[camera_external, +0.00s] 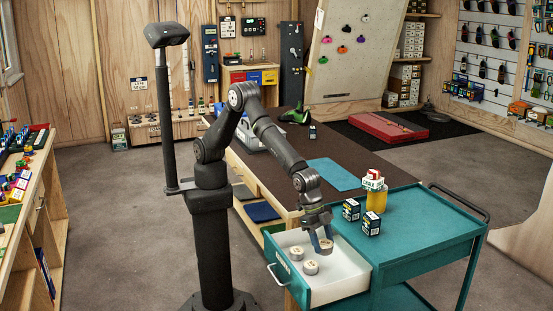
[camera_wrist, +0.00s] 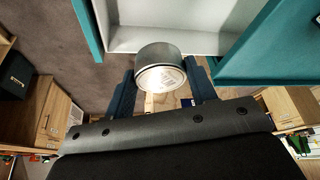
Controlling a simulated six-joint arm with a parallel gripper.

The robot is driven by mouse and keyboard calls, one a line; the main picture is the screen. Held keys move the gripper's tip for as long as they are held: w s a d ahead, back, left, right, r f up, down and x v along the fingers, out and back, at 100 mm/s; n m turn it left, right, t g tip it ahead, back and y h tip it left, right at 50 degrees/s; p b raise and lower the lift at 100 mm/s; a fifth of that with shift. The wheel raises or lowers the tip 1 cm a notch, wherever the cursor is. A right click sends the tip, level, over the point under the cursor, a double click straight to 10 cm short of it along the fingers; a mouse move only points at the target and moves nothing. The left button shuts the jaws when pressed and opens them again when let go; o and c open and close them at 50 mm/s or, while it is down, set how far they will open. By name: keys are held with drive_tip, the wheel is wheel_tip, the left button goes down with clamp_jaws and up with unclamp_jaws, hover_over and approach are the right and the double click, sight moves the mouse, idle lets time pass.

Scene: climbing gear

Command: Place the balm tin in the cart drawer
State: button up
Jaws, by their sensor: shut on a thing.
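The teal cart's open drawer (camera_external: 345,274) has a white inside and shows in the external view at lower centre. My gripper (camera_external: 322,240) is shut on a round balm tin (camera_external: 326,246) and holds it at the drawer; the exact height above the drawer floor is hard to tell. In the wrist view the silver tin (camera_wrist: 158,68) with a pale label sits between the two fingers of my gripper (camera_wrist: 160,85), with the white drawer (camera_wrist: 160,40) beyond it. Two more similar tins, one (camera_external: 296,253) behind the other (camera_external: 310,267), are at the drawer's left part.
On the teal cart top (camera_external: 420,225) stand two dark boxes (camera_external: 371,223) and a yellow container (camera_external: 376,200) with a red-and-white item above it. A brown-topped workbench (camera_external: 290,170) with a blue mat (camera_external: 333,174) lies behind. The drawer's right part looks clear.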

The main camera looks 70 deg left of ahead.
sight(320, 278)
wheel_tip(320, 278, down, 16)
drive_tip(key=shift+r, duration=0.25)
drive_tip(key=shift+f, duration=0.15)
drive_tip(key=o, duration=1)
drive_tip(key=v, duration=1.2)
drive_tip(key=shift+a, duration=0.1)
drive_tip(key=x, duration=1.2)
